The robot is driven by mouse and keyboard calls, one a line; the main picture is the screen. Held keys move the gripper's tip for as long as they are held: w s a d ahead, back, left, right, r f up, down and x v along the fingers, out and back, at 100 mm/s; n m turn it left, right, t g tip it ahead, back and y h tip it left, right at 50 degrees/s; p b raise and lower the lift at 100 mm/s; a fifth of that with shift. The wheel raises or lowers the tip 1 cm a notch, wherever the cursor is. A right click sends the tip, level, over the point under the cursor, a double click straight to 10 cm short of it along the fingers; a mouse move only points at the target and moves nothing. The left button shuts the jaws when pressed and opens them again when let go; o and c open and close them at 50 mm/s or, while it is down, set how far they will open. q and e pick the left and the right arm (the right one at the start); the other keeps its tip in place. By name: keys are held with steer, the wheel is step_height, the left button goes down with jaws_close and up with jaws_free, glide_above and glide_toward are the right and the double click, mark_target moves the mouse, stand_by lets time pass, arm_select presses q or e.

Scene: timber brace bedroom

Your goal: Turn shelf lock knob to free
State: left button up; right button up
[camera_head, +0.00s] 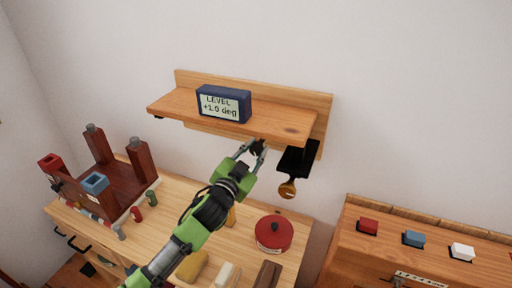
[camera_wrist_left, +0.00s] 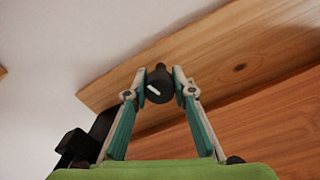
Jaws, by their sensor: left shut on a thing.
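The wooden wall shelf (camera_head: 277,126) is fixed to the wall and shows from below in the left wrist view (camera_wrist_left: 220,60). A dark lock knob (camera_wrist_left: 159,84) with a white mark sits under the shelf in the left wrist view. My left gripper (camera_head: 256,146) reaches up to the shelf's underside. Its fingers (camera_wrist_left: 159,88) are shut on the knob, one at each side. The white mark is tilted, up to the right. A blue level display (camera_head: 223,103) on the shelf reads "LEVEL +1.0 deg". My right gripper is not in view.
A black bracket with a brass knob (camera_head: 287,189) hangs under the shelf's right end. Below, a wooden desk holds a red lidded pot (camera_head: 274,233), blocks and a dark-red wooden stand (camera_head: 100,178). A cabinet (camera_head: 420,245) with red, blue and white blocks is at right.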

arm_select(q)
steer(key=m+p, duration=0.1)
steer(key=m, duration=0.5)
steer(key=shift+r+p, duration=0.1)
steer(key=shift+p, duration=0.25)
steer(key=m+p, duration=0.1)
steer(key=m, duration=0.4)
steer(key=shift+m, duration=0.4)
steer(key=o, duration=1.1)
steer(key=shift+s, duration=0.1)
steer(key=v, duration=1.2)
steer(key=shift+d, duration=0.1)
